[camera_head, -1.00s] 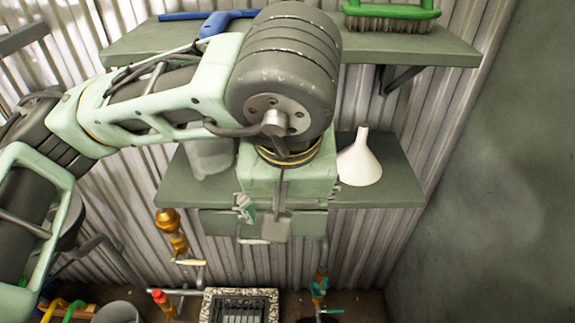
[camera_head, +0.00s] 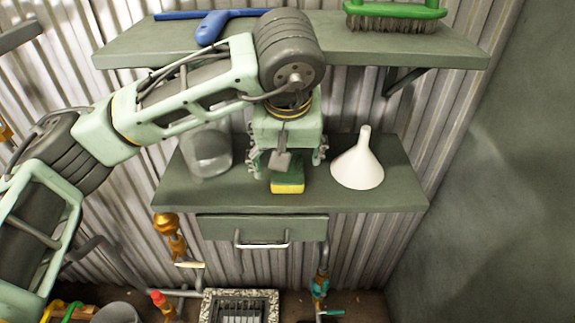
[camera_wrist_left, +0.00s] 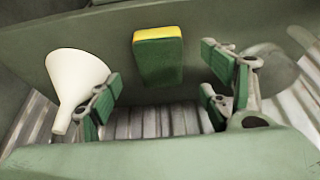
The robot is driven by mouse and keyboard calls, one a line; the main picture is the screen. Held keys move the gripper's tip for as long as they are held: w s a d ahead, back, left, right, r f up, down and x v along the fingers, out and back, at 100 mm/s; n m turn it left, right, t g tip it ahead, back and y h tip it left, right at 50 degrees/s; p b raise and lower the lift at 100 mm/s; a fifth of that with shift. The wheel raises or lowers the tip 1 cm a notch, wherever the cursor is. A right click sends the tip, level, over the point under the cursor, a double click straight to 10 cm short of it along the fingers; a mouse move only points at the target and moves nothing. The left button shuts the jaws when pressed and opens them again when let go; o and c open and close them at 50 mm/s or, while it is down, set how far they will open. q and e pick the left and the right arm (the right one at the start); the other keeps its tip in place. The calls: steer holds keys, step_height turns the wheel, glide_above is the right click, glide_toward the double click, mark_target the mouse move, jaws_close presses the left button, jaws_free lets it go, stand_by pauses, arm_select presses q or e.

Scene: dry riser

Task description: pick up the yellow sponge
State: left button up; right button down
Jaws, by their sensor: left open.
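The yellow sponge (camera_head: 287,187) with a green layer on top lies near the front edge of the lower shelf (camera_head: 225,194), between a glass jar and a white funnel. It also shows in the left wrist view (camera_wrist_left: 158,57), upper middle, with its green face toward the camera. Nothing is held. My right gripper is not seen.
The white funnel (camera_head: 358,166) stands close right of my left gripper. The glass jar (camera_head: 208,150) stands close left. A drawer (camera_head: 225,228) is under the shelf. The upper shelf (camera_head: 385,50) carries a blue tool (camera_head: 215,24) and a green brush (camera_head: 395,12).

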arm_select(q)
steer(key=shift+p+x, duration=0.45)
steer(key=shift+x, duration=2.15)
steer(key=shift+w, duration=0.2)
steer(key=shift+r, duration=0.1)
steer(key=c, duration=0.8)
